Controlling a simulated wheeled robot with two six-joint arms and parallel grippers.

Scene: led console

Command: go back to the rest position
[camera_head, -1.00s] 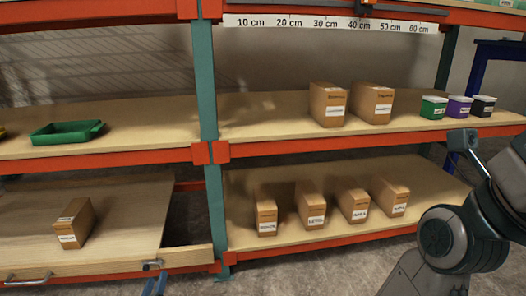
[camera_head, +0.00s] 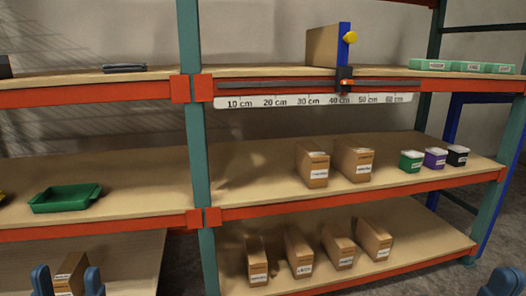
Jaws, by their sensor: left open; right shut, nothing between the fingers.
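My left gripper (camera_head: 68,283) is at the bottom left edge, its two blue fingers spread apart with nothing held. A brown carton (camera_head: 72,268) on the lower left board shows behind and between the fingers; how far apart they are in depth I cannot tell. My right gripper (camera_head: 503,283) shows only as blue fingertips at the bottom right corner, shut and empty, clear of the shelf. The rest of both arms is out of view.
The orange and teal rack (camera_head: 200,140) fills the view. Cartons stand on the middle shelf (camera_head: 250,180) and the lower shelf (camera_head: 400,253). A green tray (camera_head: 66,198) is at left, small bins (camera_head: 434,158) at right. A ruler strip (camera_head: 310,101) with a slider (camera_head: 344,80) runs above.

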